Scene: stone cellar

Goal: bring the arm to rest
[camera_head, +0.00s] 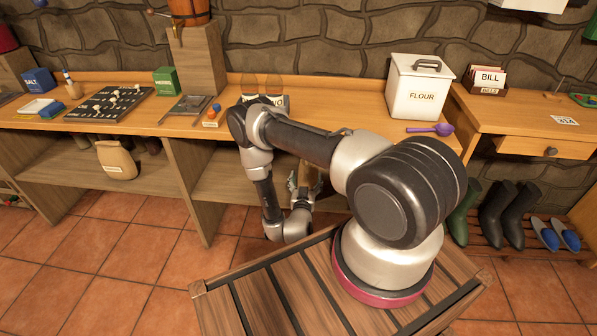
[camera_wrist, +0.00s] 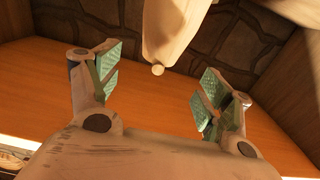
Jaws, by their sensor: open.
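My gripper (camera_wrist: 160,84) is open, its two teal-padded fingers spread wide apart in the wrist view. A pale, rounded thing (camera_wrist: 172,30) with a small knob-like tip shows beyond and between the fingers; I cannot tell what it is, and the fingers are not closed on it. In the head view my arm bends over the wooden crate top and down toward the shelf opening under the bench.
The bench (camera_head: 330,108) carries a flour tin (camera_head: 419,88), a purple scoop (camera_head: 432,130) and a dark peg board (camera_head: 108,103). A sack (camera_head: 116,160) stands on the lower shelf. Boots (camera_head: 492,212) and slippers (camera_head: 556,235) sit at right. Tiled floor is clear at left.

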